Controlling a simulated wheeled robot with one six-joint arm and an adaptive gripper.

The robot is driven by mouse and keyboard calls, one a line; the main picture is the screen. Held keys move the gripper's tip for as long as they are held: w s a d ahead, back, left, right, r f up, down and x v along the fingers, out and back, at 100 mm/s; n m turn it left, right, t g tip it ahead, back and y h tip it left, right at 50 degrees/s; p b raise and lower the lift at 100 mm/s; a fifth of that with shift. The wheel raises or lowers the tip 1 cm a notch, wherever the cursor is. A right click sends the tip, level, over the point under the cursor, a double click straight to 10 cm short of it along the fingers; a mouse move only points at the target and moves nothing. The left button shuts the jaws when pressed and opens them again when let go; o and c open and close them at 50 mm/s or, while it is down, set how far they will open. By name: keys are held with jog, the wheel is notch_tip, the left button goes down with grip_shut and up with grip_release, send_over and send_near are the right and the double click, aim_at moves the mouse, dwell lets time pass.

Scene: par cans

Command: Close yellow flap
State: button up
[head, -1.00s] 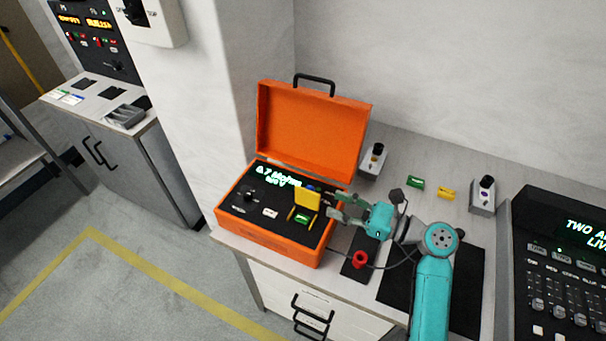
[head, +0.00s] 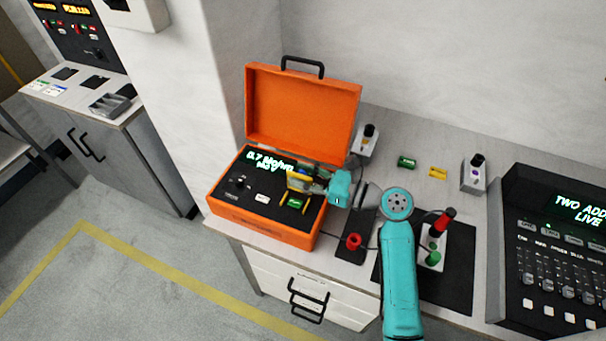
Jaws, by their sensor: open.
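The yellow flap (head: 293,184) stands raised on the dark panel of the open orange case (head: 262,229), partly covered by my gripper. A green piece (head: 295,202) on the panel shows just in front of it and is uncovered. My gripper (head: 306,183) is open, with its grey fingers pointing left at the flap from the right side. The fingers overlap the flap's right part in the picture; I cannot tell whether they touch it.
The case's orange lid (head: 302,115) stands open behind the panel. A red knob (head: 353,241) is right of the case. A red-and-green joystick (head: 436,240) stands right of my arm. A black console (head: 556,250) is at the far right.

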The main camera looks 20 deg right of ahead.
grip_shut()
jog(key=shift+s+r+n, duration=0.1)
jog(key=shift+n, duration=0.2)
dwell(0.5)
jog(key=n, duration=0.1)
jog(key=s+a+n, duration=0.1)
jog(key=n, duration=0.1)
jog(key=shift+r, duration=0.1)
jog(key=n, duration=0.1)
jog(key=s+a+n, duration=0.1)
jog(key=n, duration=0.1)
jog(key=shift+n, duration=0.3)
jog(key=n, duration=0.1)
jog(key=s+a+f+n, duration=0.1)
jog(key=n, duration=0.1)
jog(key=shift+s+a+f+n, duration=0.2)
jog(key=shift+n, duration=0.65)
jog(key=shift+s+a+f+n, duration=0.15)
jog(key=shift+a+n, duration=0.05)
jog(key=shift+n, duration=0.65)
